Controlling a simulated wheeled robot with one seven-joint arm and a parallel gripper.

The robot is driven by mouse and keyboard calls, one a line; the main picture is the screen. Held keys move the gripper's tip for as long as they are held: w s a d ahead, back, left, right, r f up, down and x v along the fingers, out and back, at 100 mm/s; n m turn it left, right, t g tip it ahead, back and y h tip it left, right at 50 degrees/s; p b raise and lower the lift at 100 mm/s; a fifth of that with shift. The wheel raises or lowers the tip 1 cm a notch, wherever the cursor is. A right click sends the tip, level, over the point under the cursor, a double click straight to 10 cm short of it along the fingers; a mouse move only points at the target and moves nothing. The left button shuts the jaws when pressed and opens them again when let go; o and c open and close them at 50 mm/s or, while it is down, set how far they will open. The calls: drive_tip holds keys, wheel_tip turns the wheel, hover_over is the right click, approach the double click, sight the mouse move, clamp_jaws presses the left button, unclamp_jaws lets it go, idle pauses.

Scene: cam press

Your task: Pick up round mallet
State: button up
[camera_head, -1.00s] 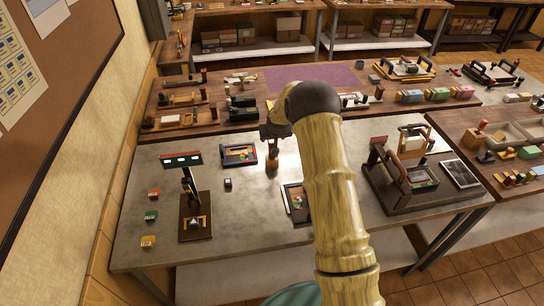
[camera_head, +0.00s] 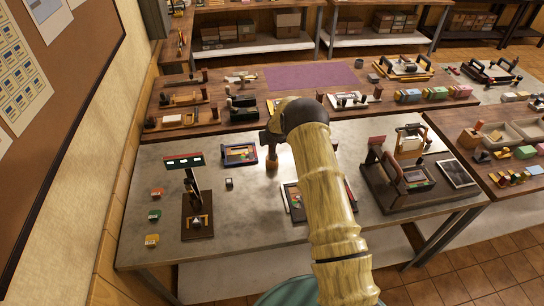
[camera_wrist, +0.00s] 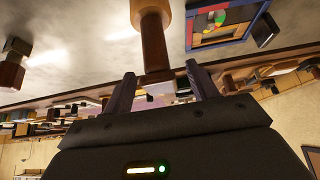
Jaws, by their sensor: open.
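The round mallet (camera_head: 271,166) stands upright on the grey metal table, below my gripper (camera_head: 271,149). In the wrist view the round mallet (camera_wrist: 154,42) shows a pale round part at the top edge and a darker brown shaft reaching between my fingers. My gripper (camera_wrist: 160,87) is open, with one dark finger on each side of the shaft and gaps visible. The mallet's upper part is mostly hidden in the head view by my gripper and wrist.
A blue-framed tray (camera_head: 239,155) stands just left of the mallet. A press (camera_head: 397,180) stands at the right. Bare metal table (camera_head: 255,225) lies in front.

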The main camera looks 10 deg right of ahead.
drive_tip(key=shift+c, duration=0.5)
clamp_jaws()
drive_tip(key=shift+r, duration=0.15)
wheel_tip(320, 180, up, 10)
drive_tip(key=b, duration=0.4)
idle(0.4)
